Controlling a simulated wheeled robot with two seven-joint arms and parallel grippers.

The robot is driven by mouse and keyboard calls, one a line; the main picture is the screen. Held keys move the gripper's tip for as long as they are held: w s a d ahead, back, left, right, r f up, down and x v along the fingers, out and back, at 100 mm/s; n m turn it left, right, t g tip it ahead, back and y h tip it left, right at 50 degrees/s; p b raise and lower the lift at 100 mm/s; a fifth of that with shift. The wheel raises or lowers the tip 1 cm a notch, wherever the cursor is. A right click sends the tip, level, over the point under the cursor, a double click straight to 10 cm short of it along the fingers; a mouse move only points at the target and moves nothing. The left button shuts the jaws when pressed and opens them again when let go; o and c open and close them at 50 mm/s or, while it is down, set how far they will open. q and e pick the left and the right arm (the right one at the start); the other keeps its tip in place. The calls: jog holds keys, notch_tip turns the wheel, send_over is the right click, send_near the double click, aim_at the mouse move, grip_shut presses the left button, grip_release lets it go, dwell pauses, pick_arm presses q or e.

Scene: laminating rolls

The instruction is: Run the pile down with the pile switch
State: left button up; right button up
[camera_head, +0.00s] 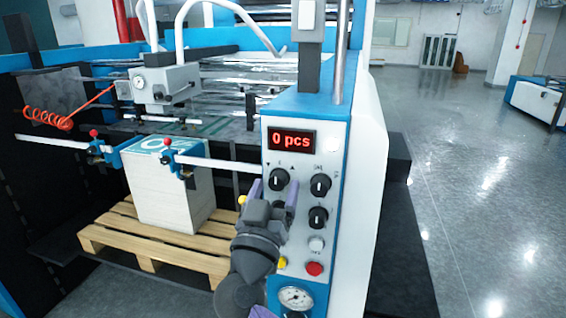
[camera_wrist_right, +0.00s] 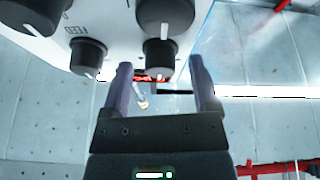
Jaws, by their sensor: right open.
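The pile switch appears to be the upper-left black knob (camera_head: 278,179) on the machine's panel, with small arrow marks above it. My right gripper (camera_head: 272,191) is at the panel, its purple fingers apart near that knob. In the right wrist view the gripper (camera_wrist_right: 160,70) is open, and a black knob (camera_wrist_right: 160,56) with a white line shows between its fingertips. I cannot tell if the fingers touch it. The pile (camera_head: 165,195) is a tall white stack with a green-printed top, standing on a wooden pallet (camera_head: 150,243). My left gripper is not in view.
The red display (camera_head: 291,140) reads 0 pcs. Other black knobs (camera_head: 320,185), a white button (camera_head: 316,244), a red button (camera_head: 314,269) and a gauge (camera_head: 296,298) are close by on the panel. Open floor (camera_head: 470,200) lies to the right.

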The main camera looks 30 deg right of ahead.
jog(key=shift+w+d+r, duration=0.1)
jog(key=shift+w+d, duration=0.1)
jog(key=shift+s+a, duration=0.1)
jog(key=shift+c, duration=0.5)
grip_shut()
